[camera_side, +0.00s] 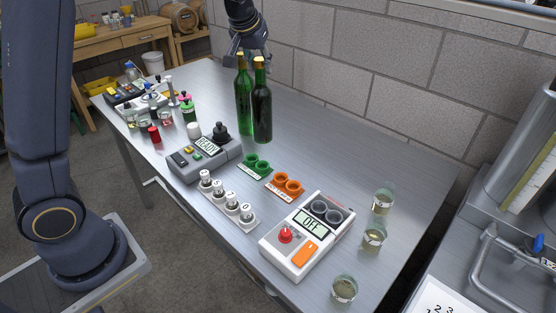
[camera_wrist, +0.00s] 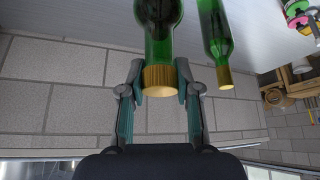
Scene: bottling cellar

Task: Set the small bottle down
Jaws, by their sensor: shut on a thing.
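Two dark green bottles with gold tops stand upright, close together, near the wall in the side view: a left one (camera_side: 244,100) and a right one (camera_side: 262,105). My gripper (camera_side: 258,58) is over their tops. In the wrist view my gripper (camera_wrist: 161,85) is shut around the gold top of one green bottle (camera_wrist: 158,30), which looks to be the right one. The other green bottle (camera_wrist: 215,35) stands apart to its right, outside the jaws. I cannot tell which bottle is smaller, or whether the held bottle's base touches the table.
The metal table (camera_side: 330,150) is clear to the right of the bottles, along the block wall (camera_side: 400,80). In front are a grey READY device (camera_side: 190,165), green cups (camera_side: 257,164), orange cups (camera_side: 288,184) and a white OFF device (camera_side: 290,255). Several glasses (camera_side: 375,238) stand at right.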

